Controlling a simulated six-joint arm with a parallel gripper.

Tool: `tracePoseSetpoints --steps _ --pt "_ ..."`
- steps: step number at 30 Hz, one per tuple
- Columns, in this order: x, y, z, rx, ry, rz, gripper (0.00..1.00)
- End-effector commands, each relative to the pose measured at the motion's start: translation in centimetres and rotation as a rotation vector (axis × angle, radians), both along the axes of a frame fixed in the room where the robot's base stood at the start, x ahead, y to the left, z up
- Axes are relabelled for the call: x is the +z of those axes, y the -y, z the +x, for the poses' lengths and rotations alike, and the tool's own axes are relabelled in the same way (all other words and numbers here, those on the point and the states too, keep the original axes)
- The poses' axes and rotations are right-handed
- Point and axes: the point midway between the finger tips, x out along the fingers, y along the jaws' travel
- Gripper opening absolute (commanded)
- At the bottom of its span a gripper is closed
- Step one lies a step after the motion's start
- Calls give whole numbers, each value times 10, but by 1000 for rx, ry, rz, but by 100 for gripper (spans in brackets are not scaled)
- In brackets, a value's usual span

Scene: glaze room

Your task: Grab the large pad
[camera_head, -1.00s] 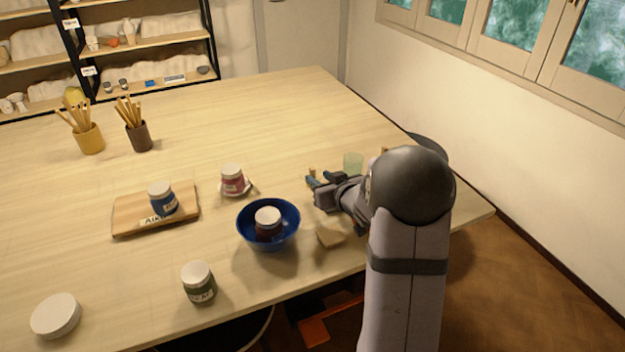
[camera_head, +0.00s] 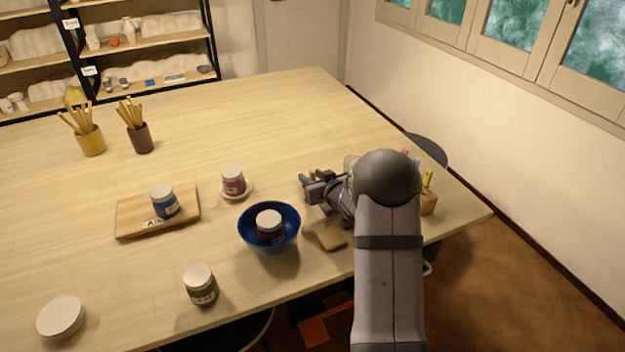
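A tan, block-like pad (camera_head: 331,240) lies flat on the table near its front edge, just right of the blue bowl. It is the only pad-like thing I can make out, and my arm passes close above and behind it. My gripper (camera_head: 311,178) is beyond the pad, low over the table and pointing left. Its two fingertips look apart, with a small tan thing just behind them. I see nothing held between them. My wrist and forearm hide part of the table to the right.
A blue bowl (camera_head: 269,228) holding a jar stands left of the pad. A wooden holder (camera_head: 429,204) stands right of my arm. The table's back middle is clear.

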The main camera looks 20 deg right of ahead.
Motion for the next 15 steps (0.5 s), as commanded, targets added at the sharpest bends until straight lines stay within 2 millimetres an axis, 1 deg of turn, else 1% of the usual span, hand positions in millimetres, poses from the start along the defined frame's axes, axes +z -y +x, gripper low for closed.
tracePoseSetpoints --steps 7,8,9,11,12,15 --pt "-1 0 1 0 0 0 33" --pt "-1 0 1 0 0 0 26" --pt "-1 0 1 0 0 0 16" --pt "-1 0 1 0 0 0 2" --pt "-1 0 1 0 0 0 0" --pt "0 0 1 0 0 0 0"
